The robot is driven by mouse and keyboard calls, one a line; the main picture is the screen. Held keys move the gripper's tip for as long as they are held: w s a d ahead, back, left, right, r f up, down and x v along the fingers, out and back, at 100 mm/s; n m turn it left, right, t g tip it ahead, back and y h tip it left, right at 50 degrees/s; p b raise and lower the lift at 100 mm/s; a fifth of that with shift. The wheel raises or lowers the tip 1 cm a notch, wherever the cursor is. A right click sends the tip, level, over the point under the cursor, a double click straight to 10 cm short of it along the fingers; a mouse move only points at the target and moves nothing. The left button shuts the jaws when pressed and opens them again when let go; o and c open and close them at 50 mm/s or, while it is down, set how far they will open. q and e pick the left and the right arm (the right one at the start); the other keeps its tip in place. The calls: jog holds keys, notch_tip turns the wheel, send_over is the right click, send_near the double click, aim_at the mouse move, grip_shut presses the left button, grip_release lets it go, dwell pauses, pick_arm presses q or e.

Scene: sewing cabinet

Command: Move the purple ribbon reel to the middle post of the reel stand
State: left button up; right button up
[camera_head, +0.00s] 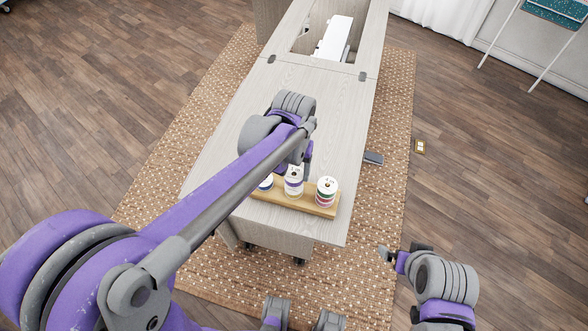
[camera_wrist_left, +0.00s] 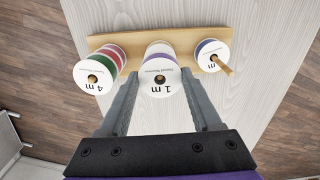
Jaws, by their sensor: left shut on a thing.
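The purple ribbon reel (camera_wrist_left: 155,76), white-faced with a "1 m" label and a purple edge, is between the fingers of my left gripper (camera_wrist_left: 158,84). My left gripper is shut on it. In the head view the reel (camera_head: 294,174) shows over the middle of the wooden reel stand (camera_head: 316,209), beside my left gripper (camera_head: 306,170). It is lined up with the middle place; whether it rests fully down is unclear, and the middle post is hidden. My right gripper (camera_head: 387,254) is at the lower right, away from the stand; its jaw opening is unclear.
Red and green reels (camera_head: 326,190) stand at the stand's right end in the head view, and a blue-edged reel (camera_head: 266,184) at its left end. The wrist view shows a post (camera_wrist_left: 222,65) rising from the blue-edged reel. The cabinet top (camera_head: 328,130) behind is clear.

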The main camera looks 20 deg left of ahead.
pick_arm(q)
jog(key=o, duration=1.4)
notch_tip(320, 180, up, 11)
jog(key=shift+p, duration=0.45)
jog(key=shift+f, duration=0.1)
jog(key=s+a+f+t, duration=0.2)
jog(key=s+a+f, duration=0.1)
jog(key=s, duration=0.4)
jog(key=s+a+f+t+p, duration=0.1)
jog(key=s+a+f+t, duration=0.2)
jog(key=s+f, duration=0.2)
jog(key=shift+s+a, duration=0.3)
jog(key=shift+s, duration=0.75)
